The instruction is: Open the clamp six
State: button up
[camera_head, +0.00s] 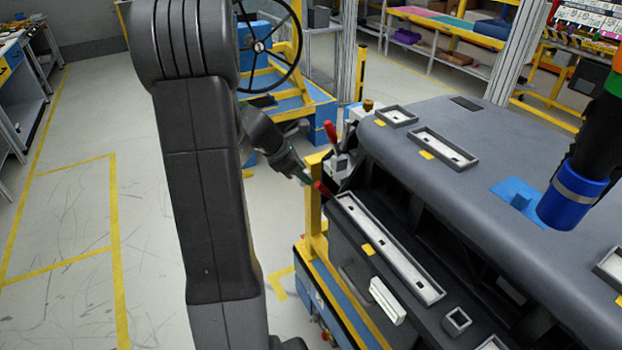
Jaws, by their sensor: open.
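Two red clamp handles show at the left end of the dark dashboard module (470,150). One red handle (330,132) stands upright, slightly tilted, above a pale metal clamp body (340,163). The other red handle (322,188) is lower, beside the yellow post. I cannot tell from any marking which of them is clamp six. My gripper (305,178) is small in the picture, with its tip at or very near the lower red handle. It is open. Whether it touches the handle cannot be told, and my arm hides part of the area.
A yellow post (313,205) of the module's stand rises just below my gripper. A blue cylindrical tool (575,195) stands over the module at right. A steering wheel (262,45) on a yellow and blue frame is behind. The floor at left is clear.

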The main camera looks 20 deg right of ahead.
jog(key=shift+a+r, duration=0.3)
jog(key=shift+r, duration=0.05)
jog(key=shift+c, duration=0.4)
jog(key=shift+s+a+f, duration=0.1)
jog(key=shift+f, duration=0.15)
jog(key=c, duration=0.4)
jog(key=a+f+b, duration=0.1)
jog(key=b, duration=0.1)
jog(key=s+a+f+n+h+b, duration=0.1)
jog(key=a+f+b, duration=0.1)
jog(key=s+a+f+h+b, duration=0.1)
jog(key=b, duration=0.1)
jog(key=shift+a+f+n, duration=0.15)
jog(key=shift+n, duration=0.25)
grip_shut()
jog(key=s+a+f+n+t+h+b, duration=0.2)
jog(key=a+n+h+b, duration=0.15)
jog(key=a+b, duration=0.2)
send_near(325, 191)
jog(key=shift+t+h, duration=0.4)
jog(key=shift+h, duration=0.05)
jog(key=shift+w+d+f, duration=0.4)
jog(key=shift+d+f, duration=0.3)
jog(key=shift+d, duration=0.05)
jog(key=shift+w+d+f, duration=0.4)
jog(key=shift+d+f, duration=0.25)
jog(key=shift+d, duration=0.1)
